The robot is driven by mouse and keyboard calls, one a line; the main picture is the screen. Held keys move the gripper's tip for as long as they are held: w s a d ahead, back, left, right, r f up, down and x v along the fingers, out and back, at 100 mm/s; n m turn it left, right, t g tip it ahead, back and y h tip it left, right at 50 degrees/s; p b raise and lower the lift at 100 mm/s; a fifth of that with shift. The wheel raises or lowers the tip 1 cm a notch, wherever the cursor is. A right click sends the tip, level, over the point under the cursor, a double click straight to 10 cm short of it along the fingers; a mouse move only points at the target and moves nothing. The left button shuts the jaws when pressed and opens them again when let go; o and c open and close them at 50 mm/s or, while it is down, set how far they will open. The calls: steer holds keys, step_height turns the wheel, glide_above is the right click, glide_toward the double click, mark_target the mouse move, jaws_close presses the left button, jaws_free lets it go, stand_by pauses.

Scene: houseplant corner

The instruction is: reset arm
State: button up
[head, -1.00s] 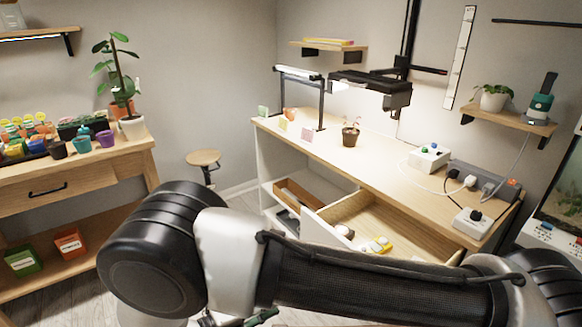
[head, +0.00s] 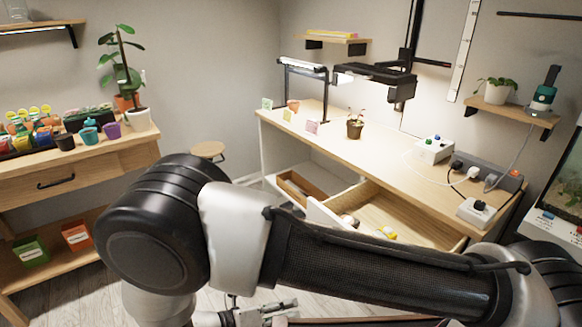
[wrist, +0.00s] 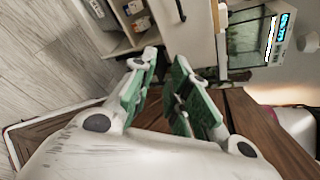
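My arm crosses the lower part of the head view, bent. My gripper (head: 268,312) shows small at the bottom edge of that view, partly cut off below my arm. In the wrist view my gripper (wrist: 165,58) has two green-padded fingers with a gap between them, so it is open. I see nothing held between the pads. Beyond the fingertips are a white cabinet front and pale floor.
A wooden workbench (head: 395,160) stands at the right with an open drawer (head: 405,212) holding small items. A plant table (head: 105,160) is at the left, with a round stool (head: 208,150) between. Wood floor shows near my arm.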

steer(key=w+d+r+m+g+y, duration=0.25)
steer(key=d+r+m, duration=0.25)
steer(key=r+m, duration=0.25)
steer(key=w+d+r+m+g+y, duration=0.1)
steer(key=d+r+m+g+y, duration=0.2)
steer(key=d+r+m, duration=0.35)
steer(key=w+d+r+m+g+y, duration=0.2)
steer(key=d+r+m+g+y, duration=0.15)
steer(key=r+m, duration=0.6)
steer(key=s+d+r+m+t+y, duration=0.1)
steer(key=s+d+r+m+t, duration=0.1)
steer(key=d+r, duration=0.3)
steer(key=s+d+r+m+t+y, duration=0.1)
steer(key=d+r+m, duration=0.4)
steer(key=d, duration=0.5)
steer(key=s+d+r+m+t+y, duration=0.1)
steer(key=s+d+r+m+t, duration=0.2)
steer(key=d+r, duration=0.4)
steer(key=shift+s+d+m+t+y, duration=0.35)
steer(key=shift+s+t+y, duration=0.05)
